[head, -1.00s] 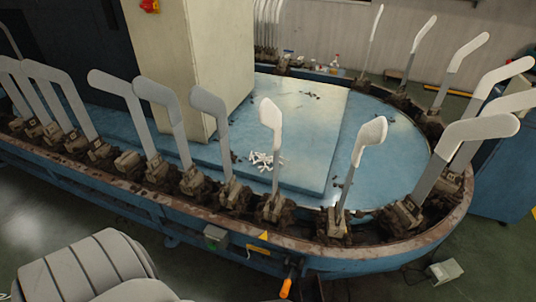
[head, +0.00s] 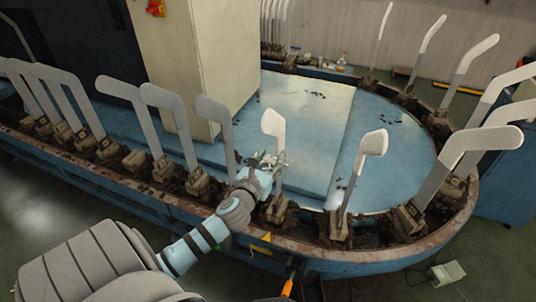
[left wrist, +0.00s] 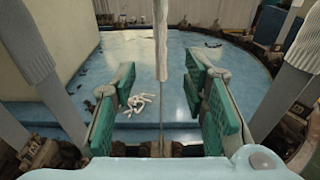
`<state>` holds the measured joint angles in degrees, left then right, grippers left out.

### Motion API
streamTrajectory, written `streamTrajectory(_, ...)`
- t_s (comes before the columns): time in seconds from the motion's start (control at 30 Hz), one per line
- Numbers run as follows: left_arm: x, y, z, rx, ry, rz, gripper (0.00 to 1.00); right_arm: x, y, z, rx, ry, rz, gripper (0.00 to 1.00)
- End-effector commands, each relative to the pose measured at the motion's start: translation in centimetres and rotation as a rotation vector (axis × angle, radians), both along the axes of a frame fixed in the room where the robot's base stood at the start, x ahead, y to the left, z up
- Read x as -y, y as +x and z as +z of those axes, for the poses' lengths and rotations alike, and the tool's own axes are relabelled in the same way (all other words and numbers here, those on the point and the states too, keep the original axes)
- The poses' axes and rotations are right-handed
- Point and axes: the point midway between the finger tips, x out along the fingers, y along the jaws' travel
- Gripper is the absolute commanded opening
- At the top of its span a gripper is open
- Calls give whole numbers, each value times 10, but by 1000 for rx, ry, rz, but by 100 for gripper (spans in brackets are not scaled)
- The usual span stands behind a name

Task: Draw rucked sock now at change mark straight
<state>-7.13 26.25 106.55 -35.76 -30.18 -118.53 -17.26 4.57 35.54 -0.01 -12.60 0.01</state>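A pale sock (head: 273,121) is on the upper part of an upright board just behind the yellow change mark (head: 265,237) on the conveyor rim. Its toe end is wide and the board below it is narrow and bare. My left gripper (head: 263,163) is at this board, below the sock. In the left wrist view its green-padded fingers (left wrist: 160,95) stand open on both sides of the board, apart from it. My right gripper is out of view.
Other upright boards line the oval conveyor; one with a sock (head: 374,143) stands to the right, a grey one (head: 214,112) to the left. White scraps (left wrist: 138,104) lie on the blue centre table (head: 310,110). An orange handle (head: 287,288) is at the front.

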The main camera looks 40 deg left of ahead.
Motion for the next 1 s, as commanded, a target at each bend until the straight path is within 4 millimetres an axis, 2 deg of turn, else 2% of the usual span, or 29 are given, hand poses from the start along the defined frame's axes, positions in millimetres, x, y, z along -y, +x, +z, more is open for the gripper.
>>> streamTrajectory(0.3, -15, 43, -9, 2, -5, 2, 40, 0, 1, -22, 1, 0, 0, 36)
streamTrajectory(0.5, -22, 64, -12, 1, -5, 1, 40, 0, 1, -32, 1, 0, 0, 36)
streamTrajectory(0.9, -25, 72, -10, 0, -6, 0, 40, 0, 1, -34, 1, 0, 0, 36)
streamTrajectory(1.0, -25, 72, -10, 0, -6, 0, 26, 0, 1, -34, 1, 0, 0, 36)
